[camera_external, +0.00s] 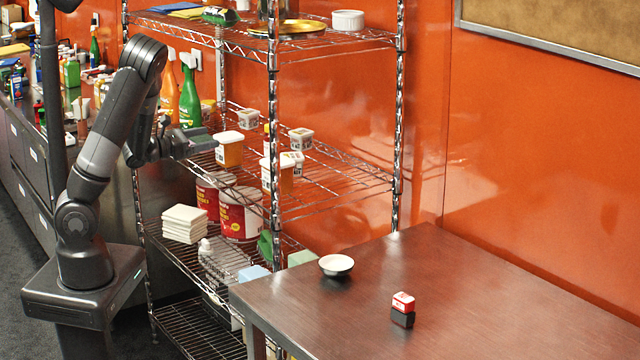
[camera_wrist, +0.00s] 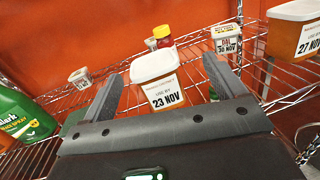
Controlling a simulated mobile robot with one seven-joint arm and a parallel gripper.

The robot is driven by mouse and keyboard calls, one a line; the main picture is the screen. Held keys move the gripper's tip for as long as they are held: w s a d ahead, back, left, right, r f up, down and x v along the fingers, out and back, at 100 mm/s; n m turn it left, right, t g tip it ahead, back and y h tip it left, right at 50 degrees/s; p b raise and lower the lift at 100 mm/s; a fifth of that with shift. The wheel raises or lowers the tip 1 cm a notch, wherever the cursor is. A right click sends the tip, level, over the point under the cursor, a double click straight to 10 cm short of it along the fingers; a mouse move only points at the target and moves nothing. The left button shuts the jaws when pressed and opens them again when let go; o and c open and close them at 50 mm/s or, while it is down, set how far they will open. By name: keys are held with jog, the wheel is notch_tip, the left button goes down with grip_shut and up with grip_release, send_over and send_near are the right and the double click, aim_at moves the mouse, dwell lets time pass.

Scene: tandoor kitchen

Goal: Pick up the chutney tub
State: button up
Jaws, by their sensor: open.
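An orange tub with a white lid and a label reading "23 NOV" (camera_wrist: 158,88) stands upright on the wire shelf, in the middle of the wrist view. It also shows in the external view (camera_external: 229,152). I cannot read the word chutney on it. My gripper (camera_wrist: 162,70) is open, with one finger to the left of this tub and one to the right in the picture. Gaps show on both sides and it holds nothing. In the external view my gripper (camera_external: 203,141) is just left of the tub, at shelf height.
A similar "27 NOV" tub (camera_wrist: 292,38) stands right, a small "30 NOV" tub (camera_wrist: 227,40) behind, and another small tub (camera_wrist: 80,78) left. A green spray bottle (camera_wrist: 22,118) is at left. A rack post (camera_external: 273,150) stands near.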

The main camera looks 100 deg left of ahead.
aim_at(219, 149)
jog(key=f+n, duration=0.1)
jog(key=w+a+f+g+y, duration=0.1)
jog(key=f, duration=0.1)
jog(key=a+f+n+g+y, duration=0.1)
jog(key=shift+w+a+f+n, duration=0.2)
jog(key=shift+w+n, duration=0.1)
jog(key=shift+w, duration=0.1)
jog(key=x, duration=0.7)
jog(key=shift+w+a+f, duration=0.1)
jog(key=shift+a, duration=0.15)
jog(key=shift+c, duration=0.3)
jog(key=c, duration=1.2)
